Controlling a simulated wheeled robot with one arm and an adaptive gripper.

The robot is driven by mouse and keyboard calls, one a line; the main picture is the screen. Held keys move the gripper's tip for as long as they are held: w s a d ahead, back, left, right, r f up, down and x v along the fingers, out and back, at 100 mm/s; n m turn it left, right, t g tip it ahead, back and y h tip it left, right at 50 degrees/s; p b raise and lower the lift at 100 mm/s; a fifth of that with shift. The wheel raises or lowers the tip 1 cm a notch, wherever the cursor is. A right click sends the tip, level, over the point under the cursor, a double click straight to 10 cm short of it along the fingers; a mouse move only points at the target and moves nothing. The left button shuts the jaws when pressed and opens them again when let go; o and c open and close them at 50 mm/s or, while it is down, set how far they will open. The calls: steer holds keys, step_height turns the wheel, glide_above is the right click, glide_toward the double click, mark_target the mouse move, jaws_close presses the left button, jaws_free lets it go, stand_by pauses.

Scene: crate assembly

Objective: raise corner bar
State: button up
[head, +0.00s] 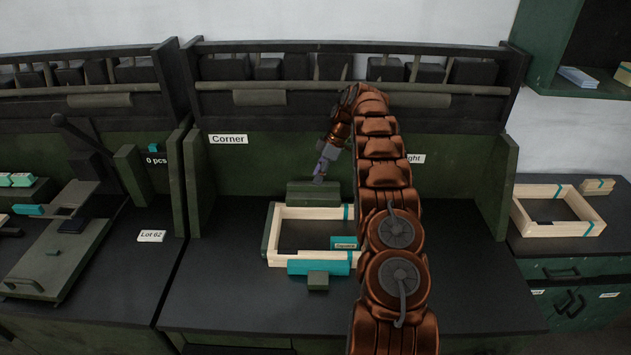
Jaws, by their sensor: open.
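A pale wooden crate frame (312,212) lies on the dark bench, with a teal piece along its front and a narrow teal band at its back right. A dark green block (313,194) stands against the back side of the frame. It may be the corner bar, but I cannot tell for sure. My gripper (319,178) is open, pointing down, just above or at the top of this block. Whether it touches the block is too small to tell. A white "Corner" label (228,139) is on the green back panel. My arm hides part of the frame's right side.
A small green block (318,281) sits in front of the frame. A second wooden frame (558,212) lies on the right bench. A fixture with a lever (75,240) and a "Lot 62" label (151,236) are at left. Bare bench (225,275) lies left of the frame.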

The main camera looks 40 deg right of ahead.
steer(key=shift+v, duration=2)
steer(key=shift+s, duration=0.1)
steer(key=shift+c, duration=0.3)
